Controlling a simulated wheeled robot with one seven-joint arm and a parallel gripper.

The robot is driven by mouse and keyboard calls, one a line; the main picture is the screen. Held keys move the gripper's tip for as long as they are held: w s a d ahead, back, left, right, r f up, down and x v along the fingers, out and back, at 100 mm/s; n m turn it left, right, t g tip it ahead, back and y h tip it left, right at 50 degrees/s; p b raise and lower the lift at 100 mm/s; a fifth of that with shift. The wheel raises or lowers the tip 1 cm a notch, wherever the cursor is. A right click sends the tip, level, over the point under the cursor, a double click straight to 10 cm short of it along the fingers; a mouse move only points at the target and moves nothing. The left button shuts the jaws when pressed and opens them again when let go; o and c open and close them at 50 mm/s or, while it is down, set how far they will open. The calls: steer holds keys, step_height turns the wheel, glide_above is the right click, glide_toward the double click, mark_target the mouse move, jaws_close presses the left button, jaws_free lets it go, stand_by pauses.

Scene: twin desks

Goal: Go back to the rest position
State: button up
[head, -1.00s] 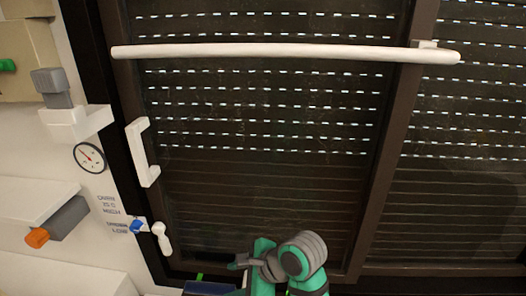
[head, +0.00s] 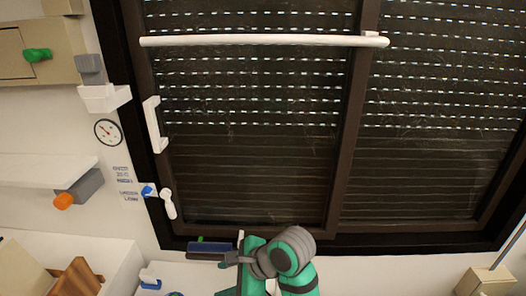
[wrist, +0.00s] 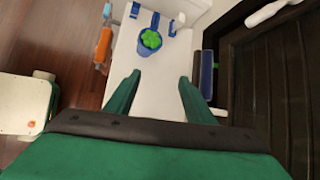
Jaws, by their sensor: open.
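My green and grey arm shows at the bottom of the head view, in front of the dark window. My gripper (wrist: 158,92) shows in the wrist view with its two green fingers spread wide apart. Nothing is between the fingers but the white surface farther off. In the head view the fingers are hard to make out.
A blue cup with green contents (wrist: 150,42) stands on the white desk (wrist: 160,70) beyond the fingers. A dark blue object (wrist: 207,75) lies to its right. The window (head: 250,120) has a white bar (head: 262,40).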

steer(key=a+f+n+t+y, duration=0.1)
steer(key=a+f+t+y, duration=0.1)
steer(key=a+f+t, duration=0.65)
steer(key=s+d+f+n+t+h, duration=0.25)
steer(key=s+d+f+h, duration=0.35)
steer(key=s+d+f, duration=0.35)
steer(key=s+d+r+n+h, duration=0.1)
steer(key=s+d+n, duration=0.2)
steer(key=s, duration=0.4)
steer(key=s+d+r+n+t+h, duration=0.1)
steer(key=s+d+n, duration=0.1)
steer(key=s+n, duration=0.4)
steer(key=s+d+r+n+h, duration=0.1)
steer(key=s+d+r+n, duration=0.1)
steer(key=s, duration=0.8)
steer(key=shift+d+n, duration=0.8)
steer(key=shift+n, duration=0.45)
